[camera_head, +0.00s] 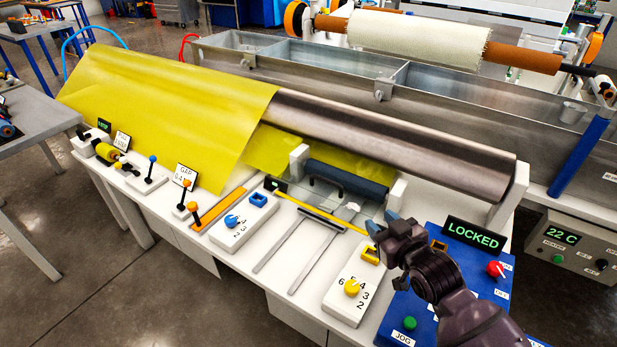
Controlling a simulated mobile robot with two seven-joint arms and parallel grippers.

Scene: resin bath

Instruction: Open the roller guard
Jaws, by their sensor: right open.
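The roller guard looks like a clear panel with a dark handle (318,192), low in front of a dark blue roller (345,178) between two white end blocks. It appears closed. My right gripper (382,222) is open and empty, with blue fingertips, to the right of the guard and above the white bench. My right arm comes in from the bottom right. A blue control panel (432,275) carries a display (474,236) reading LOCKED, a red knob (495,269) and a green button (410,323). My left gripper is not in view.
Yellow sheet (160,105) hangs over the left of the large steel roller (390,135). The white bench holds a blue-knob box (245,222), a yellow-knob dial box (352,290), flat metal tools (321,248) and small levers. A metal trough (440,90) lies behind.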

